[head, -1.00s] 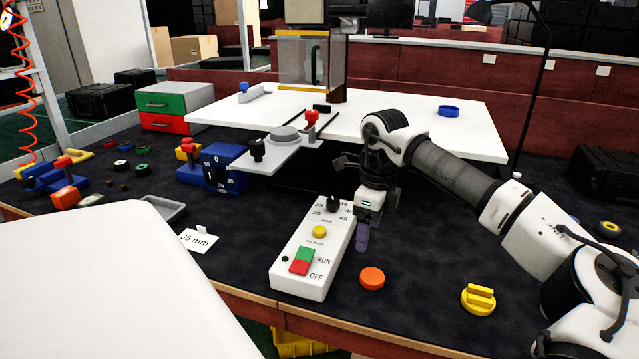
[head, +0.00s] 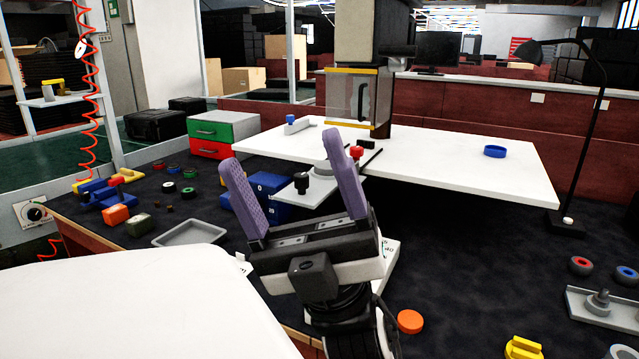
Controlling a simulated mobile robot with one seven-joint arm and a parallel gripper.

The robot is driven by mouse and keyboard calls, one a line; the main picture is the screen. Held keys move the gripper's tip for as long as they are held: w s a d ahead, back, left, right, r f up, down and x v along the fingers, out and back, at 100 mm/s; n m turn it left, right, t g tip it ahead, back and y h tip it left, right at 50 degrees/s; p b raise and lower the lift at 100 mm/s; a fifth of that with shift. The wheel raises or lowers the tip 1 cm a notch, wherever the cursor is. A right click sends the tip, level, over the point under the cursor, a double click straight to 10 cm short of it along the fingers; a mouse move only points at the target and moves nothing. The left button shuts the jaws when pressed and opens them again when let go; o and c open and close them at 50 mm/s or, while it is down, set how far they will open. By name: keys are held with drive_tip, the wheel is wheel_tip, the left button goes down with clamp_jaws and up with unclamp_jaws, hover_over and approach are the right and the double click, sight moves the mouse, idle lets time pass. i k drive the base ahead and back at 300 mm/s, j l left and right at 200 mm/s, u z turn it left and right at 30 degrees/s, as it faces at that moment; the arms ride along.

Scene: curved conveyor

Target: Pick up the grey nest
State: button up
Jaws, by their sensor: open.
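No part is labelled as the grey nest, so I cannot tell for certain which one it is. Grey candidates are a shallow open tray (head: 190,233) on the dark bench at left, and a plate with a post (head: 603,306) at the right edge. A round grey disc (head: 322,167) also sits on the light plate by the blue block. My gripper (head: 289,160) is open, its two purple fingers spread wide and pointing up and away from the camera. No object is held between them. It is right of the tray and hides part of the blue block and the white control box.
A white panel (head: 120,295) fills the lower left. A white table (head: 450,150) with a clear-sided machine stands behind the gripper. An orange disc (head: 410,321) and yellow knob (head: 523,347) lie front right. Dark bench right of the gripper is mostly clear.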

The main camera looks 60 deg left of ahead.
sight(323, 168)
drive_tip(key=u, duration=1.65)
